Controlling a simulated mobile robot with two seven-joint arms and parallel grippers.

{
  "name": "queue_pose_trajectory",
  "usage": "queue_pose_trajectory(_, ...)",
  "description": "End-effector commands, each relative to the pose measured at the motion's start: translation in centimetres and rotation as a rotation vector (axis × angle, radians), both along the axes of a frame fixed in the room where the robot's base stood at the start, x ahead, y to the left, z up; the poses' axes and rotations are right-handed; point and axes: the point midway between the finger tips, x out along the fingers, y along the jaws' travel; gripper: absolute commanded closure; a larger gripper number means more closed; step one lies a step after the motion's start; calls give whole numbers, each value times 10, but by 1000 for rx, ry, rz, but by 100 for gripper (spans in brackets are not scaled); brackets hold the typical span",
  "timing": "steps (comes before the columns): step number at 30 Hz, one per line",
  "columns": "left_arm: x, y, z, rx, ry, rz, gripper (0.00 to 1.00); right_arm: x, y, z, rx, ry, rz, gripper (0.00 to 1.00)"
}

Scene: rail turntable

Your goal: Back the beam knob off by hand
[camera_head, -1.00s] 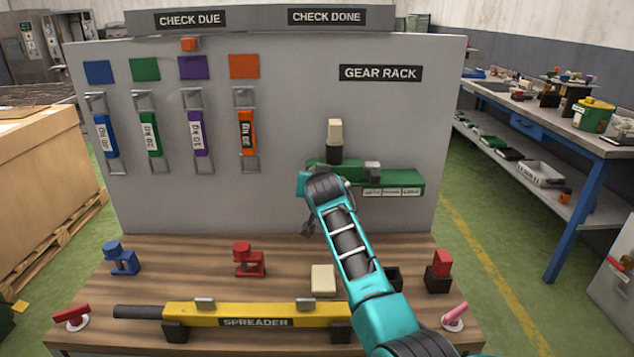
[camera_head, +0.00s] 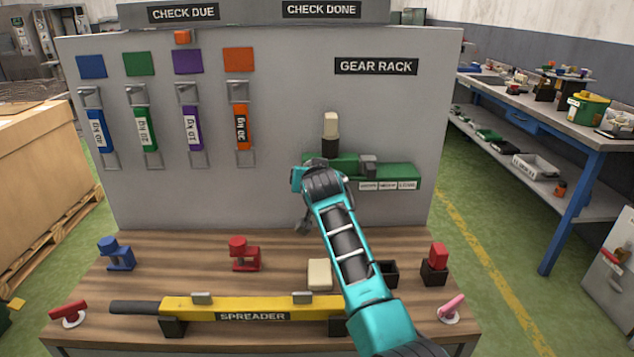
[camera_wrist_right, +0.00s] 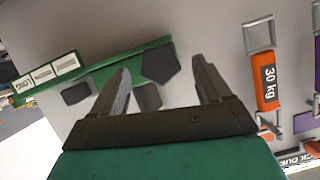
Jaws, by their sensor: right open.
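The green bar (camera_head: 400,172) on the gear rack board carries a grey block (camera_head: 369,166). In the right wrist view the green bar (camera_wrist_right: 100,77) runs diagonally, with a dark many-sided piece (camera_wrist_right: 160,63) by its end that looks like a knob. I cannot tell for sure that it is the beam knob. My right gripper (camera_wrist_right: 160,66) is open. Its fingers appear either side of the dark piece in the picture; contact cannot be told. My left gripper is out of view.
A block with a cream top (camera_head: 331,126) stands above the bar. A yellow spreader (camera_head: 230,306), a blue clamp-like piece (camera_head: 116,254) and a red one (camera_head: 244,254) are on the bench. Coloured 30 kg and similar tags hang at left.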

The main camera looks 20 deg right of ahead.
Motion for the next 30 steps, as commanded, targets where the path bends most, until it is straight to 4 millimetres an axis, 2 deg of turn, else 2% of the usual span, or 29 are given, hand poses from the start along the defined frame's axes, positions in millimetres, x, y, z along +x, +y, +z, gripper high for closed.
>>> queue_pose_trajectory(18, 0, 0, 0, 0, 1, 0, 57, -83, 19, 34, 2, -1, 1, 23)
queue_pose_trajectory(24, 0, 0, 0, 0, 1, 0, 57, -96, 21, 40, -1, 0, 1, 23)
queue_pose_trajectory(30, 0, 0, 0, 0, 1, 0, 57, -98, 22, 41, -1, 1, 1, 23)
